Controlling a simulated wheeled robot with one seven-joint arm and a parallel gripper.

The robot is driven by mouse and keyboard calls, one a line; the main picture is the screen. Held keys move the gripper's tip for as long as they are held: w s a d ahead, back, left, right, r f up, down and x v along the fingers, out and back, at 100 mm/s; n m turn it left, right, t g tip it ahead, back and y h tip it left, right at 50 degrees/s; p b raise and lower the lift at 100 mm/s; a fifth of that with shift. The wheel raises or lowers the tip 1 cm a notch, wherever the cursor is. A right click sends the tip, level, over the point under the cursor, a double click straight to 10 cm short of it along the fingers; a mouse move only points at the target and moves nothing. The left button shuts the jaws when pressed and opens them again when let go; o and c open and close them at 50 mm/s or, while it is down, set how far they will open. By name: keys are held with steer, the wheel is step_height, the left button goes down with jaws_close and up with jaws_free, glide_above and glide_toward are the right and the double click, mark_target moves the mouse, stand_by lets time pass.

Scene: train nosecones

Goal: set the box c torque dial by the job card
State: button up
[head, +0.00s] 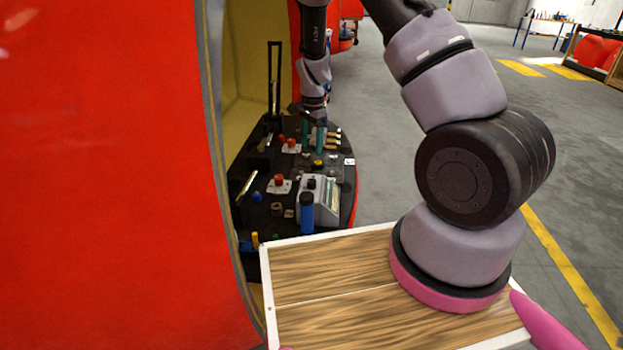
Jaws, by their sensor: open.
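My gripper (313,140) hangs over the far part of the black work surface, with two teal fingers apart and nothing seen between them. A grey box (318,197) with a sloped pale face and a dark knob on top stands nearer, below the gripper in the picture. White plates with red knobs stand to its left (279,184) and further back (290,146). A small white card (349,161) lies near the right edge. Letters and dial marks are too small to read, so I cannot tell which one is box c or which is the job card.
The black work surface (262,222) sits inside the red shell (110,170), whose edge rises at left. A blue cylinder (307,213) stands before the grey box. Tan cylinders (331,141) lie at the far right. Several small parts are scattered around. Grey floor is open at right.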

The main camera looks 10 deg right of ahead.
mark_target(312, 181)
step_height(312, 181, down, 14)
steer(key=shift+r, duration=0.25)
stand_by(0.3)
jaws_close()
